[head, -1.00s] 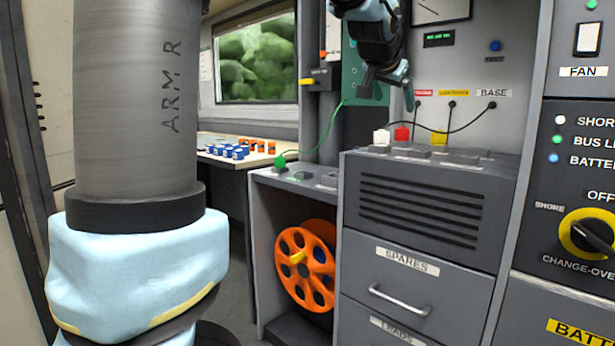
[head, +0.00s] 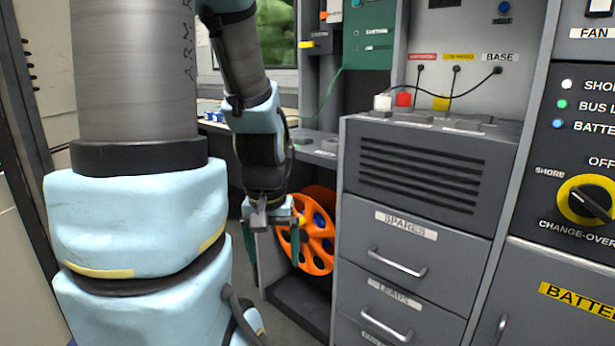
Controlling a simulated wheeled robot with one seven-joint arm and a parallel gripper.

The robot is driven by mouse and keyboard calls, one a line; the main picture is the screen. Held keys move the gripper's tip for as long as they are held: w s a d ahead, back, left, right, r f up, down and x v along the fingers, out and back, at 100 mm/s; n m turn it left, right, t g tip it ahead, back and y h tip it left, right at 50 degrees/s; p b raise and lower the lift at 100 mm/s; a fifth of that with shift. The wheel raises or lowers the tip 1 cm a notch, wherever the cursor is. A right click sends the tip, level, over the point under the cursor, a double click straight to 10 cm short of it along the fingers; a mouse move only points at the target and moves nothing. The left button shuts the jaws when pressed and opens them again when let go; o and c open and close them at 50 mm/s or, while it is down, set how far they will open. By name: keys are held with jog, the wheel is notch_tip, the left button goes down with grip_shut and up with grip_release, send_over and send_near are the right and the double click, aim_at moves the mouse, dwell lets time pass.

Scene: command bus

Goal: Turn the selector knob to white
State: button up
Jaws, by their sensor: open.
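A black rotary knob with a yellow ring (head: 585,201) is on the grey panel at the right edge. Its surround is lettered SHORE, OFF and CHANGE-OVER. I see no knob labelled as a selector and no white knob position. My gripper (head: 273,240) hangs low left of centre, fingers pointing down, open and empty. It is in front of the orange reel and well to the left of the knob, touching nothing that I can see.
A grey drawer cabinet (head: 415,215) with protruding handles stands between my gripper and the knob panel. White, red and yellow plugs sit on its top. An orange reel (head: 318,240) is behind my gripper. A green lead runs from the green panel (head: 368,35).

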notch_tip(320, 180, up, 25)
jog(key=p, duration=2.5)
jog(key=shift+s+f, duration=0.1)
jog(key=shift+f, duration=0.05)
